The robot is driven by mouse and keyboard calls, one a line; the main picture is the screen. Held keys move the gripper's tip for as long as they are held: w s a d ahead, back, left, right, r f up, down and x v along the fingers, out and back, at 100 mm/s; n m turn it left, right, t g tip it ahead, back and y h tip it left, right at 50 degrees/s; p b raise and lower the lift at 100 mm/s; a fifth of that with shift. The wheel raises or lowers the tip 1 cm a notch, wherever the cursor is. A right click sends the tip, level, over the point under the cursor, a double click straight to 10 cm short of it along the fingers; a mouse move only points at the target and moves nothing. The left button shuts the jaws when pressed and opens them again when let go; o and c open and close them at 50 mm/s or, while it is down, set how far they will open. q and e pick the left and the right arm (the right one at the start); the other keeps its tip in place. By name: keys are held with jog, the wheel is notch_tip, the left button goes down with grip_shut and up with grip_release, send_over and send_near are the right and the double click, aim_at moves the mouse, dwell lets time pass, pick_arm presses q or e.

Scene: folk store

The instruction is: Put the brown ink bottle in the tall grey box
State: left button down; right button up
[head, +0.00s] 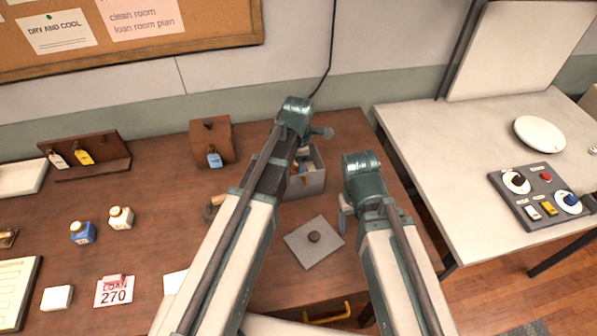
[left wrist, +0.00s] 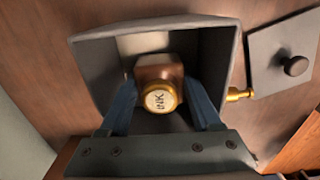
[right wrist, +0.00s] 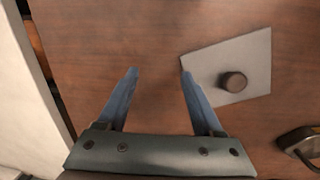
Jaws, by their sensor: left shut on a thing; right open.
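The brown ink bottle (left wrist: 172,70), with a gold cap reading INK, is between the blue fingers of my left gripper (left wrist: 160,86). My left gripper is shut on it, and both are within the open mouth of the tall grey box (left wrist: 100,60). I cannot tell whether the bottle touches the floor of the box. My right gripper (right wrist: 160,72) is open and empty above the table, left of the grey lid (right wrist: 255,62) in the right wrist view.
The grey lid (head: 302,252) with a dark knob lies flat in front of the box. A brown wooden box (head: 210,130) stands behind left. A blue bottle (head: 82,234) and a cream bottle (head: 121,219) stand further left. A white table (head: 450,140) is to the right.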

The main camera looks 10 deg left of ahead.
pick_arm(q)
jog(key=shift+f, duration=0.15)
pick_arm(e)
jog(key=shift+f, duration=0.2)
pick_arm(q)
jog(key=shift+c, duration=1.8)
grip_release()
pick_arm(e)
jog(key=shift+r, duration=0.1)
pick_arm(q)
jog(key=shift+r, duration=0.2)
pick_arm(e)
jog(key=shift+r, duration=0.1)
pick_arm(q)
notch_tip(320, 180, up, 12)
jog(key=p, duration=1.2)
jog(key=shift+r, duration=0.1)
jog(key=s+d+m, duration=0.3)
jog(key=s+m, duration=0.5)
jog(key=m, duration=0.5)
jog(key=s+d+m+y, duration=0.1)
jog(key=s+d+m, duration=0.2)
jog(key=s+m, duration=0.4)
jog(key=shift+s+m, duration=0.4)
jog(key=shift+m, duration=3.1)
pick_arm(e)
notch_tip(320, 180, up, 12)
